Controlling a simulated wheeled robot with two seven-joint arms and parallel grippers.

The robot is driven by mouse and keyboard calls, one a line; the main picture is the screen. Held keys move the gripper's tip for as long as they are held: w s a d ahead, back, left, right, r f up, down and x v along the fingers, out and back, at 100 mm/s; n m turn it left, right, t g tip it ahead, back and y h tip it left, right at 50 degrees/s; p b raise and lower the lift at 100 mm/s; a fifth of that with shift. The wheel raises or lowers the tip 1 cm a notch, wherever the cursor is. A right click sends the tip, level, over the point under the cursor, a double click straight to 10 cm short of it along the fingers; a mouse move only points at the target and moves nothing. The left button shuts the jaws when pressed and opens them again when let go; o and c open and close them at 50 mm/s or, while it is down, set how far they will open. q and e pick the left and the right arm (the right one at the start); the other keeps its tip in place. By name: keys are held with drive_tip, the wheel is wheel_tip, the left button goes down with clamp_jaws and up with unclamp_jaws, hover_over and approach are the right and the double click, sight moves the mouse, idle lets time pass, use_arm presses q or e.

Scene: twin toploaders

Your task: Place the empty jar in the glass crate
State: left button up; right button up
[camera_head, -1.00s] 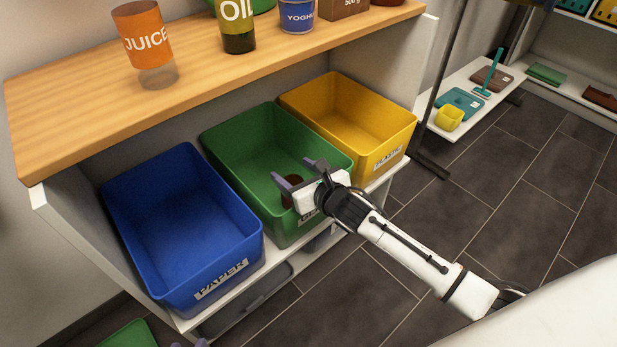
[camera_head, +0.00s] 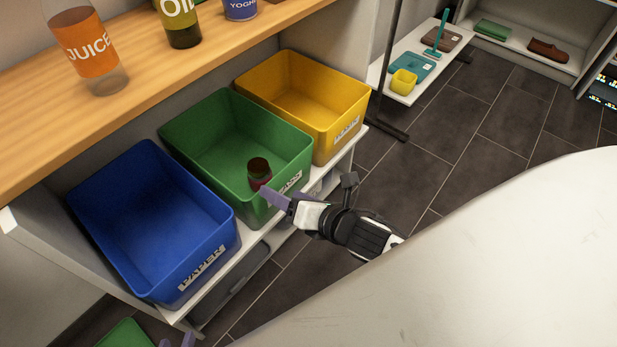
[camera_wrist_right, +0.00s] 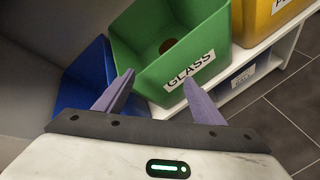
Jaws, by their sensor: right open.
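The jar (camera_head: 259,168), dark brown-red, is inside the green glass crate (camera_head: 210,112), near its front wall. Its lower part is partly hidden, so I cannot tell whether it stands upright or leans. In the right wrist view the jar (camera_wrist_right: 168,46) is a small brown round inside the green crate (camera_wrist_right: 130,30) labelled GLASS. My right gripper (camera_head: 270,194) is open and empty in front of the crate's front wall; its open fingers (camera_wrist_right: 158,78) frame the crate in the wrist view.
A blue paper crate (camera_head: 150,220) stands left of the green one, a yellow crate (camera_head: 305,90) right. The wooden shelf (camera_head: 140,100) above holds a juice bottle (camera_head: 85,50), an oil bottle (camera_head: 180,22) and a yoghurt tub (camera_head: 240,8). The dark floor (camera_head: 470,120) is open to the right.

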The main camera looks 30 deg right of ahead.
drive_tip(key=s+a+f+m+g, duration=0.1)
drive_tip(key=s+f+m, duration=0.1)
drive_tip(key=s+m, duration=0.6)
drive_tip(key=s+a+f+m+g, duration=0.2)
drive_tip(key=s+m, duration=0.6)
drive_tip(key=m, duration=1.2)
drive_tip(key=shift+f, duration=0.5)
